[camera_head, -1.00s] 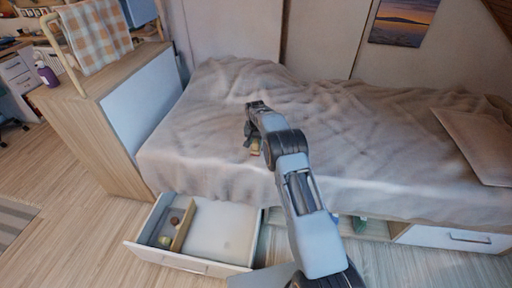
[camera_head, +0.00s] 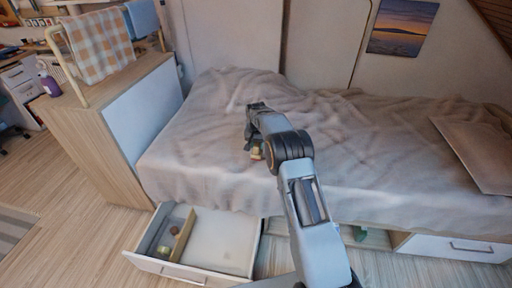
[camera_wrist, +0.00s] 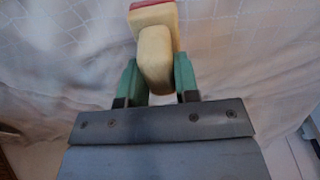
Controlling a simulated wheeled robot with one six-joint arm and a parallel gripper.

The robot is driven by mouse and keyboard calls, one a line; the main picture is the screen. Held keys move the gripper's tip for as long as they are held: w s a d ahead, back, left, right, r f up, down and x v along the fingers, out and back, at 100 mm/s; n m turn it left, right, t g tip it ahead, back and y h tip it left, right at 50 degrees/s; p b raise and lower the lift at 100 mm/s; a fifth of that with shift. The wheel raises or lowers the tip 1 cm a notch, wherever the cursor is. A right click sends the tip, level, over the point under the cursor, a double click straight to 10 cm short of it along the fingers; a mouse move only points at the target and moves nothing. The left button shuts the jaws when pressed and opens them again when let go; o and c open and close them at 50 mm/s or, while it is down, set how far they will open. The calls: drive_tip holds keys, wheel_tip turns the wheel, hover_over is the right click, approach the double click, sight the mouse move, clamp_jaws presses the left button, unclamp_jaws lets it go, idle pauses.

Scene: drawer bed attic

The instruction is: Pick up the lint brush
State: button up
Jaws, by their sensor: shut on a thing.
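My gripper (camera_wrist: 156,85) is shut on the lint brush (camera_wrist: 154,55), which has a cream body and a red edge at its far end in the wrist view. The green fingers press on both sides of its cream part. Most of the brush is hidden there by my arm.
The bed (camera_head: 220,130) has a rumpled grey-beige blanket. An open drawer (camera_head: 228,243) juts out below it, with a divider and small round items. A closed drawer (camera_head: 455,246) is at right. A wooden cabinet (camera_head: 95,140) stands at left.

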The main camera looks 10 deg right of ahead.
drive_tip(key=s+r, duration=0.4)
drive_tip(key=r, duration=0.1)
drive_tip(key=s+r, duration=0.3)
drive_tip(key=s, duration=0.5)
drive_tip(key=shift+s+r+p, duration=0.15)
drive_tip(key=shift+s+p, duration=0.15)
